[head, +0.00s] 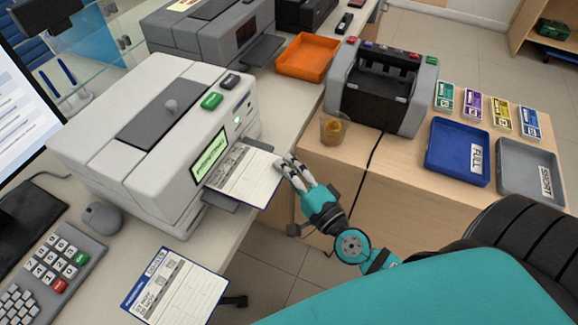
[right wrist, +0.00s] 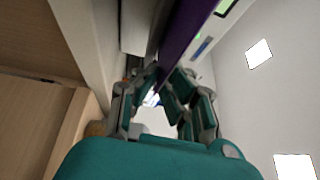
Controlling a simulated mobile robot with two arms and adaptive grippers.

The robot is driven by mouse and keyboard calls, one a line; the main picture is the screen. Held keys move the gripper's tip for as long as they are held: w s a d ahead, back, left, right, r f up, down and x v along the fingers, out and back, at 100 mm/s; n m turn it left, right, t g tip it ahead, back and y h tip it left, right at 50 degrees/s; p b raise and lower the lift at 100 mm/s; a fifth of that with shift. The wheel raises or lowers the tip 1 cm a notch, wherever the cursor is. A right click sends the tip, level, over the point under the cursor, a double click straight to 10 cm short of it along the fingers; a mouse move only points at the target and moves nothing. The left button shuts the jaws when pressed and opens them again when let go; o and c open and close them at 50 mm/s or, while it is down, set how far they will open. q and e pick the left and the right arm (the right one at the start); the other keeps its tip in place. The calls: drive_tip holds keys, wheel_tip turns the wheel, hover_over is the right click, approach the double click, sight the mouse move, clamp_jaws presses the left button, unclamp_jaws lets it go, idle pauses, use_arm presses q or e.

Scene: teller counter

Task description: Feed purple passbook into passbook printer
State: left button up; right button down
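The purple passbook (head: 243,178) lies open with its printed pages up, its inner end at the front slot of the grey passbook printer (head: 150,125). Its purple underside shows in the right wrist view (right wrist: 187,38). My right gripper (head: 287,166) is at the passbook's outer right edge, with its fingers closed on that edge; the fingers also show in the right wrist view (right wrist: 163,84). The printer has a lit green display (head: 209,155). How far the passbook reaches inside the slot is hidden. My left gripper is not in view.
Another open passbook (head: 176,289) with a blue edge lies on the desk in front, near a keypad (head: 52,262) and mouse (head: 102,216). A banknote counter (head: 380,88), orange tray (head: 308,57), small cup (head: 333,128), blue tray (head: 457,152) and grey tray (head: 530,170) stand right and behind.

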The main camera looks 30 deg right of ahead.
drive_tip(key=c, duration=1.4)
unclamp_jaws()
drive_tip(key=s+d+b, duration=0.3)
drive_tip(key=s+d, duration=0.1)
drive_tip(key=s, duration=0.1)
drive_tip(key=shift+s+d, duration=0.2)
drive_tip(key=shift+s, duration=0.1)
drive_tip(key=shift+r, duration=0.1)
